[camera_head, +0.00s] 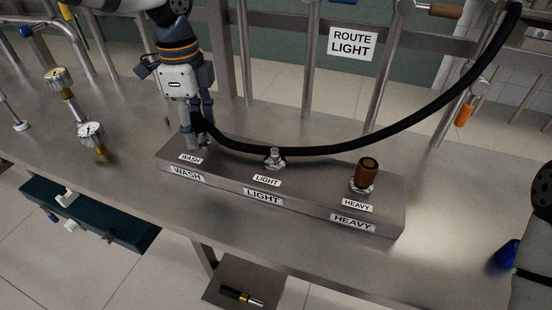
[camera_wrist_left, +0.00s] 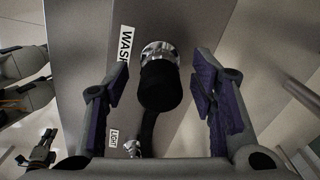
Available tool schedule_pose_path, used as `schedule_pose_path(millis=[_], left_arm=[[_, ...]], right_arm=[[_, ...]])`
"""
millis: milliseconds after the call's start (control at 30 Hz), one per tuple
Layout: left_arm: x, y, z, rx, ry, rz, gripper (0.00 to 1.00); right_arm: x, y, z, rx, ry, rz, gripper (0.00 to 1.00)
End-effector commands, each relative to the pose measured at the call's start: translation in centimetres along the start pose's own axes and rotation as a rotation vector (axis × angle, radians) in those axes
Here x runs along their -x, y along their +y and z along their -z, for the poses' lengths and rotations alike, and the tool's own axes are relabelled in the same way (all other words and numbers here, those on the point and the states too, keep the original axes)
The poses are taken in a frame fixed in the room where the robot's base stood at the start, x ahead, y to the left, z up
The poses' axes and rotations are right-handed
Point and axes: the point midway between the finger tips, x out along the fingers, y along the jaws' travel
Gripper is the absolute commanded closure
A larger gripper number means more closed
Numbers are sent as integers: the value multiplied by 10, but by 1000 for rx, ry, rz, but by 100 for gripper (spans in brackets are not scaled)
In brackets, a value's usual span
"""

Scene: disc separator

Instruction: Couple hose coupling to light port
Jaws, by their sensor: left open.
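The black hose (camera_head: 400,132) hangs in a curve from the upper right to the WASH end of the metal manifold block (camera_head: 310,191). Its black coupling (camera_wrist_left: 160,86) sits at the metal WASH port (camera_wrist_left: 160,50) in the left wrist view. My left gripper (camera_head: 197,138) is open, pointing down over the WASH port, with one finger on either side of the coupling; it mostly hides this end in the head view. The bare metal LIGHT port (camera_head: 274,158) stands in the block's middle, with the hose passing just behind it. It also shows in the left wrist view (camera_wrist_left: 132,148).
A brown cap (camera_head: 367,170) covers the HEAVY port. A ROUTE LIGHT sign (camera_head: 352,43) hangs on the frame behind. Gauges (camera_head: 90,132) stand at left, and a blue object (camera_head: 508,254) lies at right.

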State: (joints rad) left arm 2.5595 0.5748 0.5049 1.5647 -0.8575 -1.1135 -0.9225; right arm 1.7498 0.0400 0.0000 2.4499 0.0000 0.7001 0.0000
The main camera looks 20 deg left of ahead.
Motion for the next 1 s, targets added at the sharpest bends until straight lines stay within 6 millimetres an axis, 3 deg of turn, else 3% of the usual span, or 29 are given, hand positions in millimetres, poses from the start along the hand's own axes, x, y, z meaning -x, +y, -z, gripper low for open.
schedule_pose_path(millis=[100,133,333,1000], left_arm=[[1,0,0,0,0,2,48],[2,0,0,0,0,2,53],[1,0,0,0,0,2,98],[27,-1,0,1,-1,7,100]], right_arm=[[1,0,0,0,2,0,100],[1,0,0,0,2,0,100],[1,0,0,0,2,0,100],[10,0,7,0,33,1,100]])
